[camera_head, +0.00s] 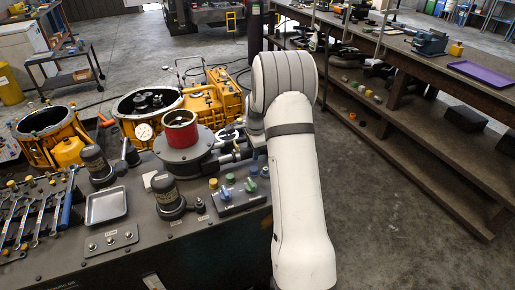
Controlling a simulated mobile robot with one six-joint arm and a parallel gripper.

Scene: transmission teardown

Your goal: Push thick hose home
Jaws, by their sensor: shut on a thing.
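My white arm (302,190) rises in the front and bends at the top. Its wrist and my gripper (232,137) are small and partly hidden behind the arm, beside the right of a round grey housing (184,150). The gripper is shut on what looks like the thick hose (236,156), a dark piece by the fittings on the housing's right side. The hose's far part is hidden by my arm. I cannot tell how deep its end sits on the fitting.
The dark bench holds wrenches (34,215), a metal tray (106,206), dark cylinders and a panel with coloured knobs (239,192). Yellow transmission casings (211,101) stand behind. A wooden shelf bench (405,125) is at the right.

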